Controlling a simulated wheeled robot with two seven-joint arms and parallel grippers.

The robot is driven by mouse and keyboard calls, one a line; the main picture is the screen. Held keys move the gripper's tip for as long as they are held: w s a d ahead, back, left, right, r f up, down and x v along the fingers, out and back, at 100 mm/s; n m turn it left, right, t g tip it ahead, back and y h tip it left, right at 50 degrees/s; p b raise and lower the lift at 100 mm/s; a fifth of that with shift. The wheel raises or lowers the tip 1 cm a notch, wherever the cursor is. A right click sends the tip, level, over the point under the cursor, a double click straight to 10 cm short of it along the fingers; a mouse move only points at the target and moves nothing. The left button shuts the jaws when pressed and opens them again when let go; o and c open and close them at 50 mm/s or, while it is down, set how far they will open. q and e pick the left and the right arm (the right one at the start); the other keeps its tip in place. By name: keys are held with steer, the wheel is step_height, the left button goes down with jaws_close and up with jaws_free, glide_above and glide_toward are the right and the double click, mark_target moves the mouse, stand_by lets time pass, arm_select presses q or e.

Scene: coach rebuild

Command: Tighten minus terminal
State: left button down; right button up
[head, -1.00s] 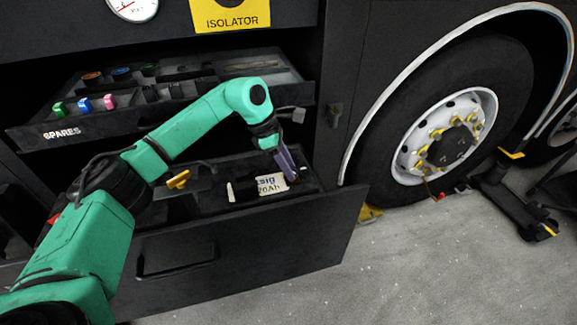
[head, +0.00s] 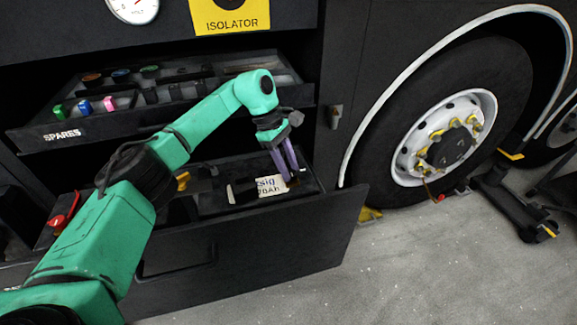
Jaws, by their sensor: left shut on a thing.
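My left gripper (head: 287,172) has its purple fingers pointing down into the lower drawer, at the right end of the battery (head: 268,187) with a white label. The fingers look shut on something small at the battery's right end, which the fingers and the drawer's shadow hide. I take it to be the minus terminal, but the picture is too small to be sure. A yellow handle-shaped part (head: 183,181) shows left of the battery, partly behind my arm. My right gripper is not in view.
The open lower drawer (head: 290,240) holds the battery. The spares drawer (head: 150,118) with small coloured parts is open above it. A red part (head: 62,222) lies at the left. A wheel (head: 445,140) and a black jack stand (head: 515,200) are at the right; grey floor lies clear in front.

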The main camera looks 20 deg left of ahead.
arm_select(q)
steer(key=c, duration=0.5)
jaws_free()
steer(key=p+v, duration=0.1)
steer(key=v, duration=1.3)
steer(key=shift+a+r, duration=0.2)
steer(key=shift+r, duration=0.05)
